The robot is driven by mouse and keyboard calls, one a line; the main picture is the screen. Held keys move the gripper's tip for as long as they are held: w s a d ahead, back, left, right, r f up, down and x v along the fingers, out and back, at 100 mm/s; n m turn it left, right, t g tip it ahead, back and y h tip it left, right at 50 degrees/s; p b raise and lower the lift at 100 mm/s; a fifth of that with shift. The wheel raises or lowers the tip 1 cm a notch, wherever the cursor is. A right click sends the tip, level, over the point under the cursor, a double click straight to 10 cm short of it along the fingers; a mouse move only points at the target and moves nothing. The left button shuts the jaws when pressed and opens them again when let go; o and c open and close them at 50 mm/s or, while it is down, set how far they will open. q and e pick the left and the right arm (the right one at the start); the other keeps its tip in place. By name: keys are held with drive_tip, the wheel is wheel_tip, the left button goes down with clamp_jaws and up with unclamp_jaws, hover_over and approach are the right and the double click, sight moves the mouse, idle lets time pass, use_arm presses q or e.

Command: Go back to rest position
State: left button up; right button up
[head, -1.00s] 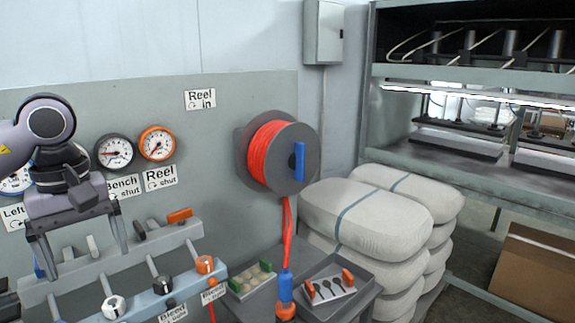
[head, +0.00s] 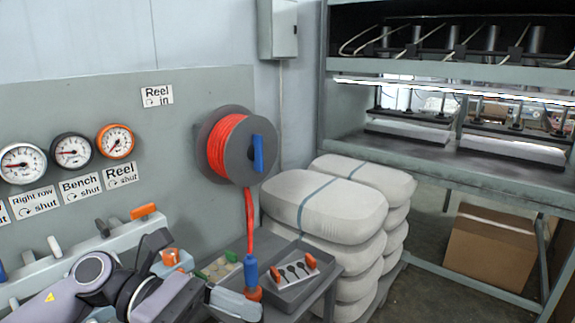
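My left arm comes in from the lower left, over the valve rail (head: 40,262). Its gripper (head: 234,303) is low in the picture, by the hose end with the blue grip and orange collar (head: 251,272). I cannot tell whether it touches the hose end, and its fingers are seen too poorly to tell open from shut. The red hose hangs from the reel (head: 228,146), which has a blue handle on its front. My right gripper is not in view.
A grey bench (head: 318,287) holds a tray with dark spoon shapes and orange end pieces (head: 296,268). White sacks (head: 318,201) are stacked behind it. A press rack (head: 440,165) and a cardboard box (head: 492,248) stand right. Gauges (head: 72,151) line the wall panel.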

use_arm(q)
drive_tip(key=w+a+f+m+t+y, duration=0.25)
drive_tip(key=f+m+t, duration=0.35)
drive_tip(key=m+t, duration=0.8)
drive_tip(key=w+a+f+m+t+y, duration=0.25)
drive_tip(key=f+m+t, duration=0.4)
drive_tip(key=m, duration=1.45)
drive_tip(key=s+a+f+n+g+y, duration=0.3)
drive_tip(key=s+f+n, duration=0.3)
drive_tip(key=f, duration=0.4)
drive_tip(key=s+a+f+n+g+y, duration=0.3)
drive_tip(key=s+a+f+n+y, duration=0.1)
drive_tip(key=s+f+n, duration=0.3)
wheel_tip(320, 180, down, 4)
drive_tip(key=n+y, duration=0.1)
drive_tip(key=n, duration=0.1)
drive_tip(key=shift+s+a+r+n, duration=0.15)
drive_tip(key=shift+a+n, duration=0.15)
